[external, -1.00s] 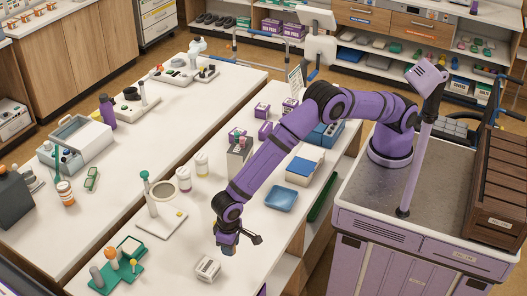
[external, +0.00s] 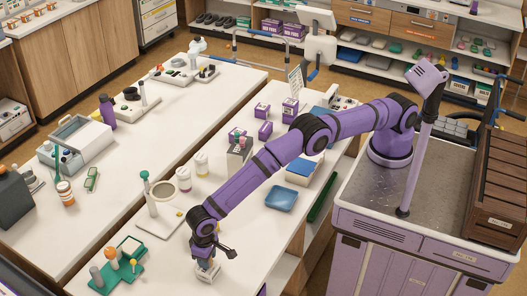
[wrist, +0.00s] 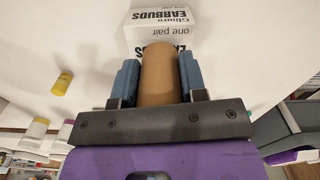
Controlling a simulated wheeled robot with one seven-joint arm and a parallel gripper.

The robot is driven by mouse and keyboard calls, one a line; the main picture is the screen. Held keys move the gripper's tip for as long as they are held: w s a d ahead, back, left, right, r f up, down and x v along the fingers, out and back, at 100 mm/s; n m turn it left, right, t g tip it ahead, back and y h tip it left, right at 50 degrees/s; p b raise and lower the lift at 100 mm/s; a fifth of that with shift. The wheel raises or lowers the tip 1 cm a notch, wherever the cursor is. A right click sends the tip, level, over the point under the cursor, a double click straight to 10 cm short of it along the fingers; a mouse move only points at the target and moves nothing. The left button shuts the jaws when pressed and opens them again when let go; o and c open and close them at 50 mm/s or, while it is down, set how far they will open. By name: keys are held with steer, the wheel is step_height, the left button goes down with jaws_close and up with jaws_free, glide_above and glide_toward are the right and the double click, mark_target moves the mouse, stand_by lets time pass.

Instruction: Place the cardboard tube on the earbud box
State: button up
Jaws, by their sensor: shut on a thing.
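The white earbud box (external: 208,273) stands on the near part of the white table. In the wrist view the box (wrist: 150,27), with "EARBUDS one pair" lettering, shows beyond the tube. The brown cardboard tube (wrist: 159,78) is between the blue pads of my gripper (wrist: 160,82), which is shut on it. The tube's far end overlaps the box face in that view. In the external view my gripper (external: 203,254) is right over the box; the tube is hard to make out there. I cannot tell whether tube and box touch.
A green tray with pegs (external: 118,265) lies left of my gripper. A white stand with a green-topped post (external: 165,220) is behind it. A blue dish (external: 281,198) and several purple boxes lie farther back. The table right of the earbud box is clear.

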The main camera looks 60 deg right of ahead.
steer(key=shift+f, duration=0.4)
steer(key=shift+f, duration=0.15)
steer(key=o, duration=0.9)
step_height(320, 180, up, 12)
steer(key=shift+r, duration=0.15)
